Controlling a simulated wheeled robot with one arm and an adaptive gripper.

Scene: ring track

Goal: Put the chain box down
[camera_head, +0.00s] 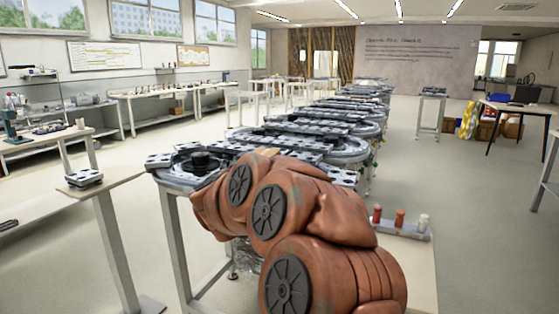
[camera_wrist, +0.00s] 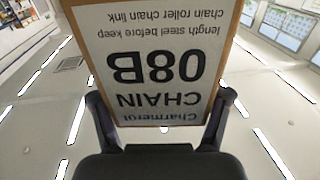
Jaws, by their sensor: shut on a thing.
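The chain box (camera_wrist: 150,45) fills the middle of the wrist view. It has a white label with black "CHAIN 08B" print, upside down, and brown edges. My gripper (camera_wrist: 160,118) is shut on the box, with one dark finger at its left side and one at its right. Ceiling lights show behind the box in that view, and no surface touches the part I see. In the head view my orange arm fills the front middle; the gripper and box are not visible there.
A long row of ring track tables (camera_head: 290,150) runs away behind my arm. A small stand (camera_head: 85,178) with dark plates is at left. A tray with small bottles (camera_head: 400,225) sits at right. Floor is open at left and right.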

